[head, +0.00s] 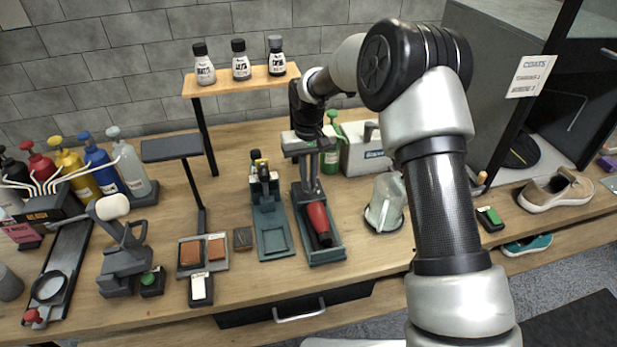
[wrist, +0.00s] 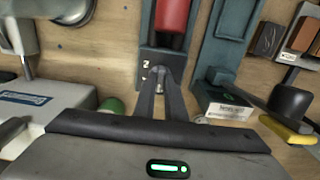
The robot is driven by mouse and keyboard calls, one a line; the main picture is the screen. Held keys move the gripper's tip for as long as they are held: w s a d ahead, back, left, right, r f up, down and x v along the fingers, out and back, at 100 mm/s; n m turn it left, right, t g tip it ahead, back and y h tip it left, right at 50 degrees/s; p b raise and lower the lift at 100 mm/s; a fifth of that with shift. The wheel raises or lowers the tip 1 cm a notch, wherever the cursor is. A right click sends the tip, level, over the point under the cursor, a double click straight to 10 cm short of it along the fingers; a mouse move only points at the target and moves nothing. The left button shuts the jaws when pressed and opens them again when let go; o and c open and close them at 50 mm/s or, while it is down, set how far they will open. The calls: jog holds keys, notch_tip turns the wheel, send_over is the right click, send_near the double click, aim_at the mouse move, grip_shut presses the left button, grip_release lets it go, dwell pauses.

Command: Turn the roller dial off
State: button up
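The red roller (head: 318,220) lies in a narrow grey-teal holder (head: 326,254) on the wooden bench. In the wrist view the roller (wrist: 172,15) is at the top centre. White number marks show on the holder (wrist: 146,52) at its near end. A small pale metal part, perhaps the dial (wrist: 159,86), shows between my fingers. My gripper (head: 304,180) points down over the holder's back end. In the wrist view my gripper (wrist: 160,76) has its fingers close together around that part. Whether they touch it is unclear. The dial's setting cannot be read.
A teal stand (head: 273,242) is left of the holder. A white machine (head: 363,155) and green-capped bottle (head: 331,155) are close behind on the right. A glass vessel (head: 384,205) stands right of the holder. The bench's front strip is mostly clear.

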jog(key=o, duration=0.4)
jog(key=shift+c, duration=0.2)
jog(key=shift+r, duration=0.1)
notch_tip(320, 180, up, 17)
jog(key=shift+r+p, duration=0.15)
jog(key=shift+p, duration=0.3)
